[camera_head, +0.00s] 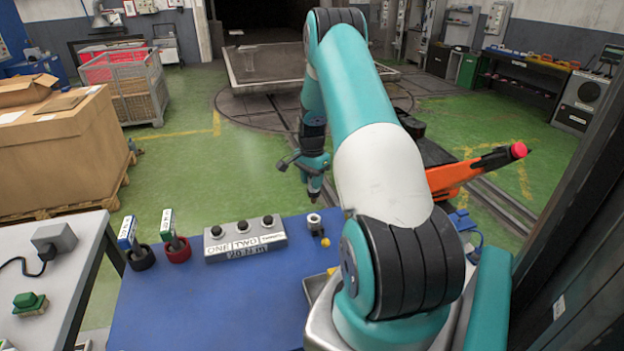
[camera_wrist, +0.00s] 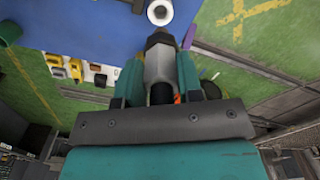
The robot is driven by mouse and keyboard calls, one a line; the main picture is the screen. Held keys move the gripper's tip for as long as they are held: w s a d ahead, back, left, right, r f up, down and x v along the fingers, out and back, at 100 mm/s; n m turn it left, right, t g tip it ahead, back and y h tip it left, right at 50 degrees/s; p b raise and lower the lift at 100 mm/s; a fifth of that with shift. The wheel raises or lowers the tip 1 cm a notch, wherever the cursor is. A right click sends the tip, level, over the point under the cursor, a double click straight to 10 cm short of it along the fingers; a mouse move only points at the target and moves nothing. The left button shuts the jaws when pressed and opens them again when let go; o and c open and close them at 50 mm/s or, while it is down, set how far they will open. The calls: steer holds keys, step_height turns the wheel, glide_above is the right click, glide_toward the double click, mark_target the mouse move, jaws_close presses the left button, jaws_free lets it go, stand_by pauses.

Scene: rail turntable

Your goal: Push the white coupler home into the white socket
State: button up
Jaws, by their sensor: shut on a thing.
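My gripper (camera_wrist: 158,82) is shut around a pale grey, cylindrical piece with a dark collar, apparently the white coupler (camera_wrist: 158,62). In the head view my gripper (camera_head: 314,165) hangs over the blue table's back edge, and the dark tip of the held piece points down. A white ring with a dark hole, apparently the white socket (camera_head: 314,221), stands on the table just nearer to the camera. In the wrist view the socket (camera_wrist: 160,12) is straight ahead of the tip. A small gap shows in the head view; the depth is unclear.
The blue table (camera_head: 215,300) carries a grey box (camera_head: 245,239) with three dark round knobs or openings, left of the socket. Further left are a red cup (camera_head: 178,250) and a black cup (camera_head: 141,258) holding tagged items. A yellow knob (camera_head: 325,242) is close by the socket.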

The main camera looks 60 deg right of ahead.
mark_target(312, 193)
steer(key=shift+f+b, duration=1.8)
steer(key=shift+f, duration=0.9)
steer(key=shift+f+b, duration=1.7)
steer(key=shift+f, duration=0.5)
steer(key=o, duration=1.1)
steer(key=shift+r, duration=0.1)
step_height(312, 193, up, 17)
steer(key=b, duration=0.3)
steer(key=shift+r+b, duration=0.15)
steer(key=shift+b, duration=0.2)
